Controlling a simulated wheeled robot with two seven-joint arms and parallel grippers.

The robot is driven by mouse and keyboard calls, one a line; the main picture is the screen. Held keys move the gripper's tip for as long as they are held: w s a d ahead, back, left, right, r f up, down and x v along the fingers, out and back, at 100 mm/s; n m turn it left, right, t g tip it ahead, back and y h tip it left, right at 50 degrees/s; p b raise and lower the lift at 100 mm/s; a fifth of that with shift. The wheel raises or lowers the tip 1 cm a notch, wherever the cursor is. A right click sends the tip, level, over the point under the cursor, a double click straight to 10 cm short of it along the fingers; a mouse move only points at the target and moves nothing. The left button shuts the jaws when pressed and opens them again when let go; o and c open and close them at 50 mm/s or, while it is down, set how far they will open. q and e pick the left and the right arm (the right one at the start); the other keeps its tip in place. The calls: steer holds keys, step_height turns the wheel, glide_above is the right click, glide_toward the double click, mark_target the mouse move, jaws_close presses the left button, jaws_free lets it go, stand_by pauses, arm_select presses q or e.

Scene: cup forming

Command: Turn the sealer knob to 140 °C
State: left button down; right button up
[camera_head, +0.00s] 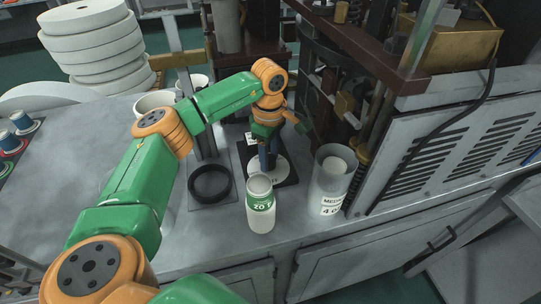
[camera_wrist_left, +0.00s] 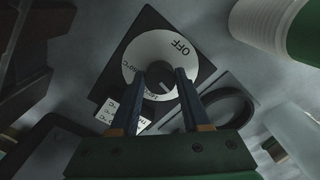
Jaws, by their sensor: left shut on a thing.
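The sealer dial (camera_head: 279,171) is a white disc on a black square plate on the grey bench. In the left wrist view the dial (camera_wrist_left: 152,50) shows OFF at its upper right and °C markings at left and below, too blurred to read fully. The dark sealer knob (camera_wrist_left: 159,86) at its centre has a pale pointer line. My left gripper (camera_head: 268,158) reaches down over the dial; in the wrist view its two blue fingers (camera_wrist_left: 161,77) are on either side of the knob, shut on it. My right gripper is not in view.
A white jar with a green label (camera_head: 261,205) stands close in front of the dial. A clear labelled cylinder (camera_head: 329,182) is to its right. A black ring (camera_head: 209,184) lies left. The vented machine (camera_head: 440,135) bounds the right side; white paper rolls (camera_head: 95,45) stack at back left.

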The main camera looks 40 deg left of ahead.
arm_select(q)
steer(key=m, duration=0.5)
steer(key=shift+a+r, duration=0.1)
steer(key=shift+r, duration=0.05)
steer(key=m, duration=0.6)
steer(key=shift+m, duration=0.3)
steer(key=shift+c, duration=1.9)
jaws_free()
steer(key=shift+w+a, duration=0.1)
step_height(320, 180, up, 7)
steer(key=shift+f+b, duration=0.1)
steer(key=shift+b, duration=0.75)
